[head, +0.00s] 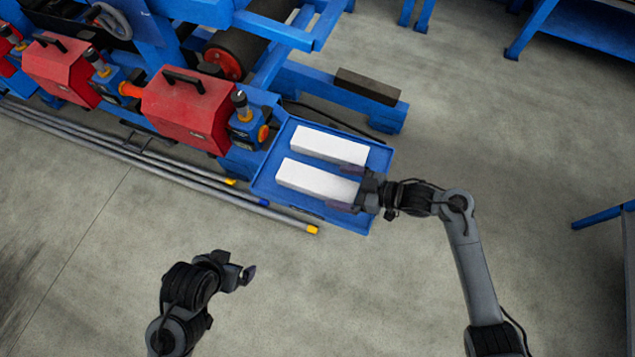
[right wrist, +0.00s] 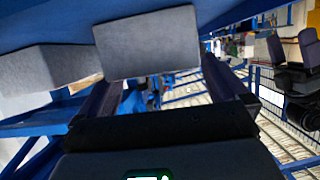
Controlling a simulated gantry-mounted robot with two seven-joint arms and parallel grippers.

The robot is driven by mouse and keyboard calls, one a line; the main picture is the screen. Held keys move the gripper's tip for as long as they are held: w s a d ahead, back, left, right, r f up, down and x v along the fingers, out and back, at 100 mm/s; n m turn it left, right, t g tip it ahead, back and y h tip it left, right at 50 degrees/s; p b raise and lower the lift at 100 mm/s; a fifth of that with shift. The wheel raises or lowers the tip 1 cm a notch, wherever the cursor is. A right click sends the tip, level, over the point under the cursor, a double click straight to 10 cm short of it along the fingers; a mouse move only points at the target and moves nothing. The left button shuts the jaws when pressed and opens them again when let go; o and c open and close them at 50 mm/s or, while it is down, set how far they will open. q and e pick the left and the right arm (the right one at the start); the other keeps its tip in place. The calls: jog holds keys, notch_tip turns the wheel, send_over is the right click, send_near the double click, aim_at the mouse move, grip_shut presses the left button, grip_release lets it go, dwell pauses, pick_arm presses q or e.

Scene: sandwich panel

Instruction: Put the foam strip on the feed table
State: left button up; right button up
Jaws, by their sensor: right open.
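Two white foam strips lie side by side on the blue feed table (head: 262,182): a far one (head: 328,145) and a near one (head: 315,180). My right gripper (head: 350,190) is open at the right end of the near strip, with its fingers on either side of that end. The right wrist view shows the end of one strip (right wrist: 148,42) just ahead of the fingers and the other strip (right wrist: 45,78) to its left. Whether the fingers touch the strip is unclear. My left gripper (head: 238,273) is empty over the floor, its fingers apart.
The blue machine with red boxes (head: 187,108) adjoins the table on the left. Long grey rods (head: 190,180) with coloured ends run along its front. A dark block (head: 367,86) rests on a blue beam behind. The floor in front is clear.

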aim_at(319, 184)
jog(key=shift+x, duration=1.15)
jog(key=shift+c, duration=0.3)
jog(key=c, duration=1)
jog(key=shift+o, duration=0.2)
jog(key=shift+r, duration=0.1)
